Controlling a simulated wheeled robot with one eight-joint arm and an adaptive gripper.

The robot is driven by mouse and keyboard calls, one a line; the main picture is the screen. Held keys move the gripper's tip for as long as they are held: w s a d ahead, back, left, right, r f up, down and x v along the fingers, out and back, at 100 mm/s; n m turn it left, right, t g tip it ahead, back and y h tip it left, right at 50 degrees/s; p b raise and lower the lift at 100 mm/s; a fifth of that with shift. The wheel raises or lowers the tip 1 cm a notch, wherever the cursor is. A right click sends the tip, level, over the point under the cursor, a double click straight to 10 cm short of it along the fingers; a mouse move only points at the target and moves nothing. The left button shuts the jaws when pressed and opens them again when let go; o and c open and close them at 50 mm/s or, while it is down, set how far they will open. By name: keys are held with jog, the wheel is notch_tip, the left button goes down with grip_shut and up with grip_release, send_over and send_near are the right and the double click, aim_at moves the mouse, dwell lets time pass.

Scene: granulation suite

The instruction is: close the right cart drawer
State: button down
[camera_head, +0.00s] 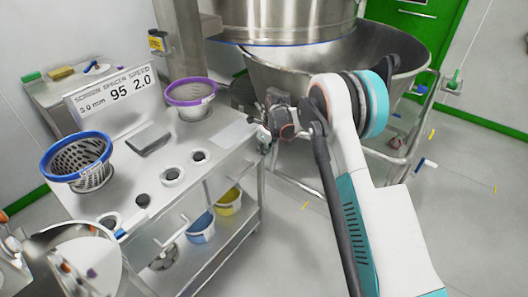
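The steel cart (190,135) stands at the left, its top seen from above. Along its front edge a bar handle (174,231) shows on the left part of the front. The right drawer cannot be made out clearly; the front panel near the right end (238,172) is seen at a steep slant, so how far it stands out cannot be told. My gripper (262,127) is at the cart's right front corner, close to its edge. Its fingers are small and dark against the cart, so whether they touch it or are open cannot be told.
A blue-rimmed basket (78,162), a purple-rimmed basket (190,96) and a sign (115,98) stand on the cart. A blue bin (201,228) and a yellow bin (229,201) sit below. A large steel bowl (400,55) stands behind my arm. The floor at right is mostly clear.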

jog(key=shift+w+a+r, duration=0.1)
jog(key=shift+a+r, duration=0.05)
jog(key=s+d+r+n, duration=0.2)
jog(key=s+d+r, duration=0.15)
jog(key=r, duration=0.45)
jog(key=s+d+r+n+t, duration=0.1)
jog(key=s+d+r+n, duration=0.2)
jog(key=r, duration=0.6)
jog(key=s+d+r+n, duration=0.2)
jog(key=s+r, duration=0.3)
jog(key=r, duration=0.3)
jog(key=s+d+r+n+t, duration=0.1)
jog(key=s+d+r+n, duration=0.25)
jog(key=s, duration=0.45)
jog(key=s+d+r+n+t+h, duration=0.1)
jog(key=s+d+r+n, duration=0.1)
jog(key=s+n, duration=0.4)
jog(key=s+d+r+n+t, duration=0.1)
jog(key=s+d+r+n, duration=0.15)
jog(key=s, duration=0.65)
jog(key=s+d+f+n, duration=0.1)
jog(key=s+f+n, duration=0.1)
jog(key=s, duration=0.3)
jog(key=s+d+f+n+t+h, duration=0.1)
jog(key=s+f+n, duration=0.1)
jog(key=s+n, duration=0.2)
jog(key=shift+s+d+n, duration=0.25)
jog(key=shift+s+n, duration=0.05)
jog(key=shift+s, duration=0.45)
